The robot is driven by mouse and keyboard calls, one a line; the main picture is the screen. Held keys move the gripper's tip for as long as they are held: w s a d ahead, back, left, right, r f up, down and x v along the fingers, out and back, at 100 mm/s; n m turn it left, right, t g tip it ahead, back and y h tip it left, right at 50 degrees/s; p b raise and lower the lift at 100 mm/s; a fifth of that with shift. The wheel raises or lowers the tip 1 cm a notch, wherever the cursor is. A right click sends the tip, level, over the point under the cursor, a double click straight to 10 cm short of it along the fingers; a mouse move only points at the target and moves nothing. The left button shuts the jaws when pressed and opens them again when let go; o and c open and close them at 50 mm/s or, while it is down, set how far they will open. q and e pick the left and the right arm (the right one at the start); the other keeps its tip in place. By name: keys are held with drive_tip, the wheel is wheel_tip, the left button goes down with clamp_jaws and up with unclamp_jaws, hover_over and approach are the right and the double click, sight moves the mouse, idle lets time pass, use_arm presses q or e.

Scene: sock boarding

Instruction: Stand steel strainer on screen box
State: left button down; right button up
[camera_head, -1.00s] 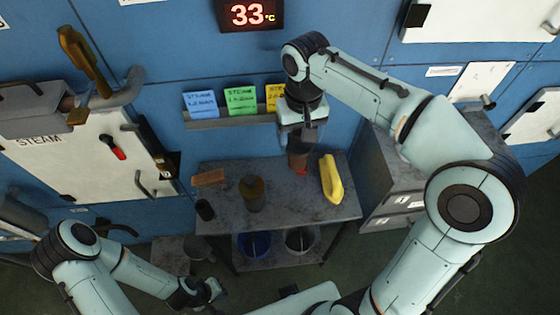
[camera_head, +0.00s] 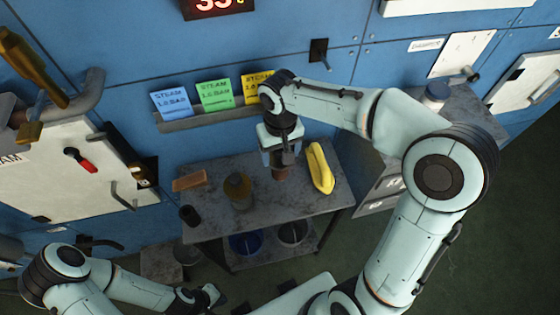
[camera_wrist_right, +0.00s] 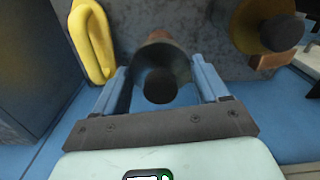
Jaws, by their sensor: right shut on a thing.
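My right gripper (camera_head: 280,165) points down over the back of the grey bench (camera_head: 265,220). In the right wrist view its two blue fingers (camera_wrist_right: 160,88) are closed on a grey, tapering metal piece with a dark round knob (camera_wrist_right: 160,86), which looks to be the steel strainer. In the head view only its brownish lower part (camera_head: 280,174) shows below the fingers. I cannot tell whether it touches the bench. I cannot make out which thing is the screen box. My left gripper (camera_head: 208,297) is low at the front left, apart from the bench; its jaws are unclear.
A yellow curved object (camera_head: 320,168) lies right of the right gripper. A brass-coloured, dark-knobbed piece (camera_head: 238,190), a small black cup (camera_head: 189,215) and a brown block (camera_head: 189,180) stand left. Blue (camera_head: 245,243) and grey (camera_head: 292,232) buckets sit below. A cabinet (camera_head: 385,188) stands right.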

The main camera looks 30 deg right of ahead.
sight(280, 162)
drive_tip(key=shift+f, duration=2.25)
drive_tip(key=shift+f+b, duration=0.15)
drive_tip(key=shift+b, duration=0.15)
drive_tip(key=o, duration=1.7)
